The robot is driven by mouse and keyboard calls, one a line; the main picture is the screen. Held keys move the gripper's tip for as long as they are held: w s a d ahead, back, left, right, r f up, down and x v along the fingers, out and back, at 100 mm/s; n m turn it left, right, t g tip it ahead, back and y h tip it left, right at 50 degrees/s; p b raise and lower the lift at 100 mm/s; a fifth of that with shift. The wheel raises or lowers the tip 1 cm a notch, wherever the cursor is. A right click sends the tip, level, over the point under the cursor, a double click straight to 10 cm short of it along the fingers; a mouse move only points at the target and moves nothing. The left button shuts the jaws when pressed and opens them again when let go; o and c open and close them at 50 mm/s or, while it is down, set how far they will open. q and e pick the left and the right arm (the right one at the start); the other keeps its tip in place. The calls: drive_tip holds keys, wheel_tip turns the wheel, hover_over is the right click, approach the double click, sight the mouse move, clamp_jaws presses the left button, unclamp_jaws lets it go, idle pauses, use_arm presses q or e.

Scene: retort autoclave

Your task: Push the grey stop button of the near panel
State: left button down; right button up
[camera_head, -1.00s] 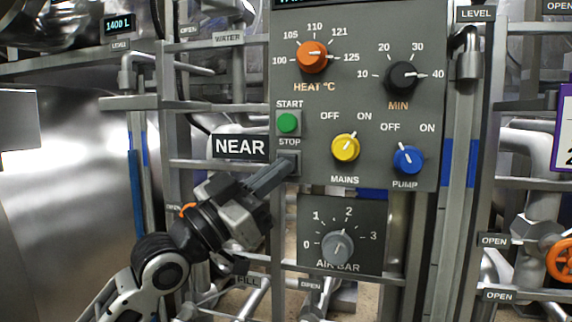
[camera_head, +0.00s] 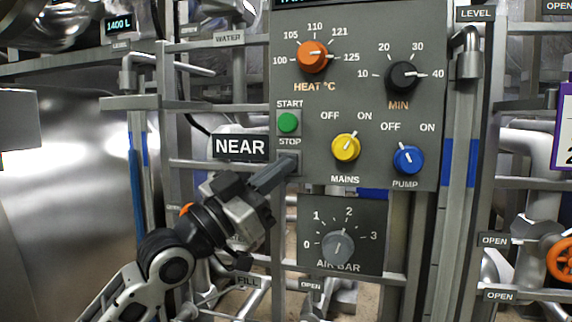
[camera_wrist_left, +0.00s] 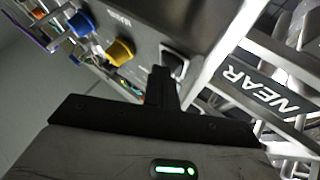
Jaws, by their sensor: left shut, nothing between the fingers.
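The near panel (camera_head: 300,85) is a grey control box, and the grey stop button (camera_head: 289,158) sits under its STOP label, below the green start button (camera_head: 288,122). My left gripper (camera_head: 290,163) is shut and empty, its fingertips at the lower part of the stop button and hiding some of it. In the left wrist view the shut fingers (camera_wrist_left: 161,76) point at the dark square stop button (camera_wrist_left: 173,62). I cannot tell for sure whether they touch it or how far it is pressed. My right gripper is not in view.
The yellow mains knob (camera_head: 346,147) and blue pump knob (camera_head: 408,159) are right of the stop button. The air knob (camera_head: 338,247) is on a lower panel. The NEAR sign (camera_head: 240,147) and grey rails stand just left of the button.

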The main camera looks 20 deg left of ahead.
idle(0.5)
use_arm(q)
drive_tip(key=shift+s+p, duration=0.4)
drive_tip(key=shift+s, duration=0.55)
drive_tip(key=shift+f, duration=0.1)
drive_tip(key=s+p, duration=0.1)
drive_tip(key=s, duration=0.4)
drive_tip(key=shift+a, duration=0.1)
